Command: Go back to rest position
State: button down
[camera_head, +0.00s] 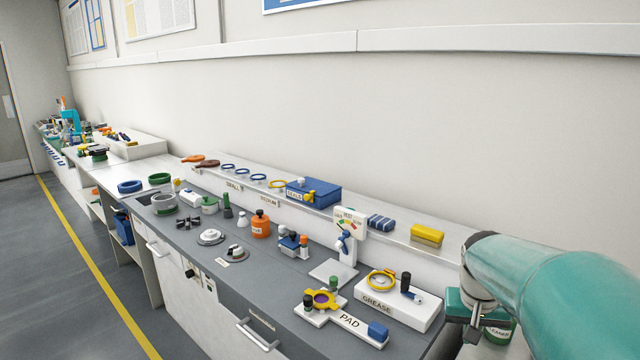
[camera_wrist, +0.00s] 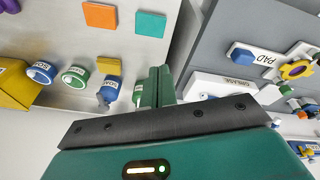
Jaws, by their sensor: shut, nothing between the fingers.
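My teal arm reaches in from the right edge in the head view, and my gripper (camera_head: 473,334) points down at its end, right of the grease tray (camera_head: 398,303). In the wrist view my gripper (camera_wrist: 160,72) shows its two green fingers together, with nothing between them. The fingers hang above a pale surface, close to a green item partly hidden behind them. A green can labelled cleaner (camera_head: 499,331) stands just behind my gripper in the head view, partly covered by the arm.
The grey bench (camera_head: 190,240) holds several small parts. The PAD plate (camera_head: 340,318) with a yellow ring lies left of my gripper. A gauge stand (camera_head: 347,235) rises behind it. A raised shelf carries a blue box (camera_head: 318,191) and a yellow block (camera_head: 427,235). Floor at left is clear.

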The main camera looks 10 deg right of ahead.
jog(key=s+a+r+n+t+y, duration=0.1)
jog(key=s+a+r+n+t, duration=0.1)
jog(key=s+a, duration=0.5)
jog(key=s+a+r+n+t+y, duration=0.1)
jog(key=s+a+n, duration=0.2)
jog(key=s+a, duration=0.4)
jog(key=a, duration=0.6)
jog(key=shift+r+t, duration=0.4)
